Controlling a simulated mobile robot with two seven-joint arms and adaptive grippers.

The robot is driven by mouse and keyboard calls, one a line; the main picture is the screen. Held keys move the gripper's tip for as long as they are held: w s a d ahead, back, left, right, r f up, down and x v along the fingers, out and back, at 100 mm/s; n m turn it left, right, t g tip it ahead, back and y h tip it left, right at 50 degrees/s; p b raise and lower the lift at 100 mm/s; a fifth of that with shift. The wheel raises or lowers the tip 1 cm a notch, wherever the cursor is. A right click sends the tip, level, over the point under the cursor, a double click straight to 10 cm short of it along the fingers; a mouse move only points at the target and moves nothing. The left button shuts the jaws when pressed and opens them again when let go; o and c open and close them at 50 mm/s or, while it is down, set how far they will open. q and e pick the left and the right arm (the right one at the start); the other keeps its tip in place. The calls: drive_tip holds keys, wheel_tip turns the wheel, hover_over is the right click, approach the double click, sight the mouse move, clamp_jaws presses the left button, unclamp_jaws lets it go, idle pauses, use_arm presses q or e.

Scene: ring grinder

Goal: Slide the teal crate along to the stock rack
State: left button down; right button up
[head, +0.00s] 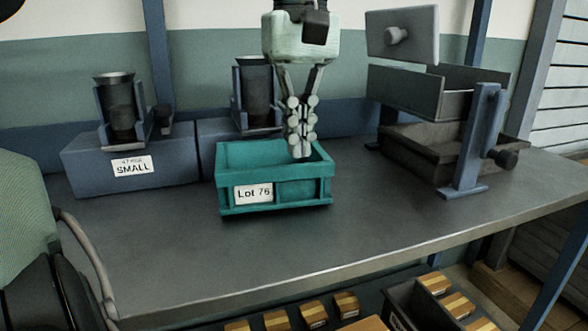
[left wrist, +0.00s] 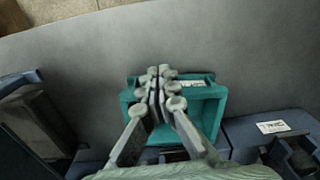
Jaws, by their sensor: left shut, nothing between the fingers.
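The teal crate (head: 308,193) stands on the grey bench near its middle, with a "Lot 76" label on its front face. It also shows in the left wrist view (left wrist: 213,108). My left gripper (head: 301,154) points down over the right part of the crate, its fingers shut and empty. In the left wrist view the closed fingertips (left wrist: 160,74) overlap the crate. Whether they touch its wall or floor I cannot tell. No label marks a stock rack; a grey stand with stacked trays (head: 400,92) is on the bench to the right. My right gripper is not in view.
Blue blocks with dark cylinders (head: 121,108) stand behind and left of the crate, one labelled "SMALL" (head: 132,166). The bench (head: 375,235) is clear in front of the crate and between it and the tray stand. Small boxes (head: 313,313) lie on a lower shelf.

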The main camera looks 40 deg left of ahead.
sight(271, 173)
use_arm(q)
drive_tip(key=f, duration=1)
drive_tip(key=shift+w+a+f+b, duration=0.1)
drive_tip(key=shift+w+a+b, duration=0.2)
drive_tip(key=shift+b, duration=0.1)
drive_tip(key=shift+w+a+r, duration=0.1)
drive_tip(key=shift+w+a, duration=0.2)
drive_tip(key=shift+a, duration=0.3)
drive_tip(key=shift+w+a+r, duration=0.1)
drive_tip(key=shift+w+a, duration=0.15)
drive_tip(key=shift+a, duration=0.35)
drive_tip(key=shift+w+a+p, duration=0.2)
drive_tip(key=shift+a+p, duration=0.1)
drive_tip(key=shift+a, duration=0.3)
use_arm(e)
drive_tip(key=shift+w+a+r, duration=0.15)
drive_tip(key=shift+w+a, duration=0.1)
